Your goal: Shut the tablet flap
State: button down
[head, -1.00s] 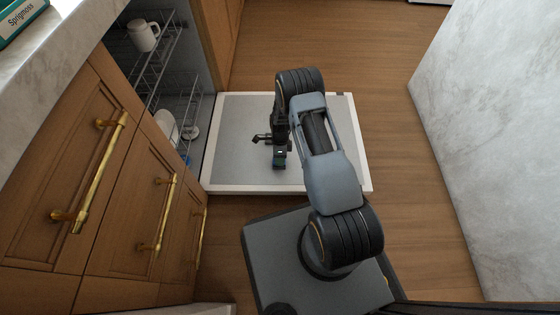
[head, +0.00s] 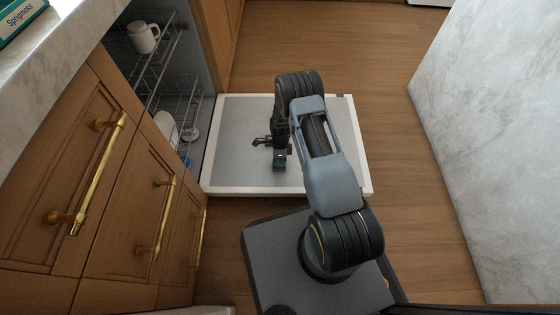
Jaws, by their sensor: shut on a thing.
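My gripper (head: 264,141) is low over the pale grey inner face of the lowered dishwasher door (head: 236,125), near its middle. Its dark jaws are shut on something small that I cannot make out. A small dark block with a teal tint (head: 279,162) shows just below the wrist in the picture; I cannot tell whether it is part of my gripper. I cannot pick out the tablet flap; the arm and gripper cover part of the door's inner face.
The open dishwasher holds wire racks (head: 165,70) with a white mug (head: 143,37) and plates (head: 166,127). Wooden drawers with brass handles (head: 95,170) stand at left. A marble block (head: 500,150) is at right. Wooden floor (head: 385,60) is free between.

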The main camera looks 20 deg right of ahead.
jog(key=shift+s+a+t+p, duration=0.1)
jog(key=shift+s+t+p, duration=0.2)
jog(key=shift+t+p, duration=0.25)
jog(key=shift+s+f+t+h+p, duration=0.25)
jog(key=shift+f+t+h+p, duration=0.25)
jog(key=shift+t, duration=0.45)
jog(key=c, duration=1.2)
grip_release()
jog(key=shift+f, duration=0.1)
notch_tip(320, 180, up, 14)
jog(key=p, duration=0.5)
jog(key=shift+f, duration=0.1)
jog(key=shift+w, duration=0.1)
